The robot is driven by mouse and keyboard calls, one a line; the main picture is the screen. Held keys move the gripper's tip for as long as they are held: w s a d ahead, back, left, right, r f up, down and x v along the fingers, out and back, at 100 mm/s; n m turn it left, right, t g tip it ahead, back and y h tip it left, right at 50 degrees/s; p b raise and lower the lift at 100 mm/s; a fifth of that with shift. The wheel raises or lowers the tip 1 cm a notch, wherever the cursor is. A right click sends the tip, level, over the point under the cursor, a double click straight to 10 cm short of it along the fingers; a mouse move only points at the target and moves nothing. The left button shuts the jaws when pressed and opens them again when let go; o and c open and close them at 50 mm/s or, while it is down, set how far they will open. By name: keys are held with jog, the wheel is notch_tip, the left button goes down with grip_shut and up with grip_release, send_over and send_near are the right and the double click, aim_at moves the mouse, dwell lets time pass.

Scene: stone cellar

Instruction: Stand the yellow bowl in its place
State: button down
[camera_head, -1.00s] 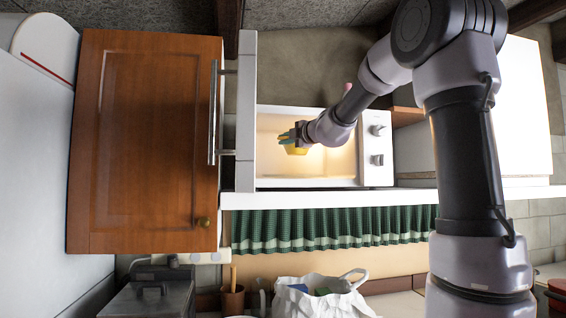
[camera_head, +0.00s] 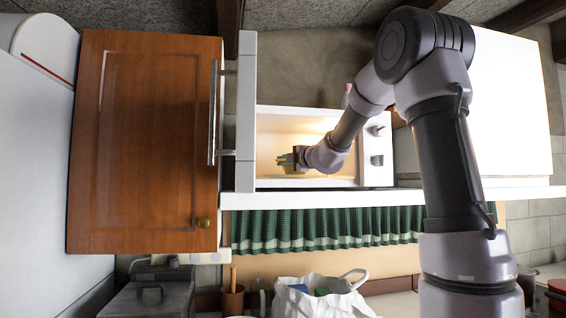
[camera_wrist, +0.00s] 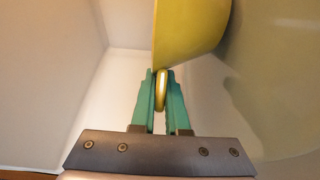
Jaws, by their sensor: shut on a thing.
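The yellow bowl (camera_wrist: 190,30) fills the upper middle of the wrist view, its curved wall cut off by the top edge. My gripper (camera_wrist: 160,82) is shut on a thin, rounded yellow part of it that shows between the green fingers. In the head view the bowl (camera_head: 289,169) is small and partly hidden by my gripper (camera_head: 288,160). Both are within the front outline of a lit, open white microwave (camera_head: 374,172). I cannot tell whether the bowl touches the microwave's floor.
The microwave's pale walls surround the gripper closely. A white shelf (camera_head: 330,199) with a green curtain (camera_head: 330,228) is below. A white bag (camera_head: 318,298) stands lower down.

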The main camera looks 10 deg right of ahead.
jog(key=c, duration=0.9)
grip_release()
jog(key=shift+f, duration=0.15)
